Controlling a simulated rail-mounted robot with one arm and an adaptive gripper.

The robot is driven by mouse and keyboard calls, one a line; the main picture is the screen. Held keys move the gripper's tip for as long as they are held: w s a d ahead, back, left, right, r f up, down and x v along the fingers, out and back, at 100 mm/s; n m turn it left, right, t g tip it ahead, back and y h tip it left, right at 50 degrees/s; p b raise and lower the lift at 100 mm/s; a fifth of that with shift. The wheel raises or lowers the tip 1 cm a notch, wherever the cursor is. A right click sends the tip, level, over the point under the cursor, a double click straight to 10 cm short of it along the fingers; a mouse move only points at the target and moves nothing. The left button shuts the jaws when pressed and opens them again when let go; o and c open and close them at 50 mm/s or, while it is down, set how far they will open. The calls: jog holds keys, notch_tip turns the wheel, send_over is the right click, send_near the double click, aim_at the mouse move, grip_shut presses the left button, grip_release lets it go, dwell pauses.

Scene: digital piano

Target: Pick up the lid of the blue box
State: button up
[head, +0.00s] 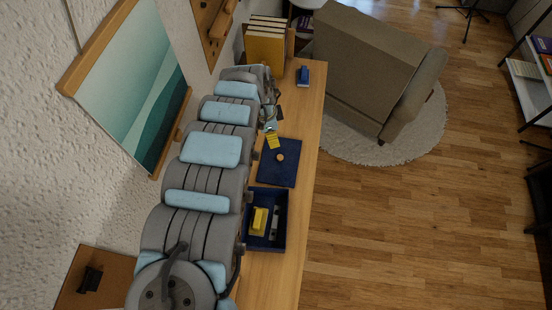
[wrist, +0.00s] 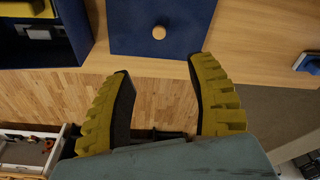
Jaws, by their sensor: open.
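The lid (head: 287,174) is a flat dark blue panel with a small round wooden knob (head: 281,157). It lies on the wooden surface beside the blue box (head: 283,220), apart from it. The box is open on top and holds a yellow item (head: 258,221) and a grey-white item (head: 275,222). In the wrist view, the lid (wrist: 205,30) is at the top middle and its knob (wrist: 159,32) shows. My gripper (wrist: 157,68) is open and empty, its yellow ribbed fingers pointing toward the lid. In the head view my gripper (head: 272,138) is near the lid's far edge.
Yellow books (head: 265,50) stand at the far end of the surface, with a small blue object (head: 304,75) near them. A framed picture (head: 128,80) hangs on the left wall. An armchair (head: 365,65) stands on a round rug to the right.

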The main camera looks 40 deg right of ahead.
jog(key=b, duration=0.5)
send_near(280, 157)
jog(key=f, duration=0.4)
jog(key=shift+s+d+f, duration=0.15)
jog(key=shift+d+f, duration=0.2)
jog(key=shift+s+d+f, duration=0.15)
jog(key=shift+f, duration=0.75)
jog(key=shift+s+d+f, duration=0.15)
jog(key=shift+s+f, duration=0.05)
jog(key=shift+f, duration=0.7)
jog(key=shift+d+f, duration=0.1)
jog(key=shift+f, duration=0.8)
grip_shut()
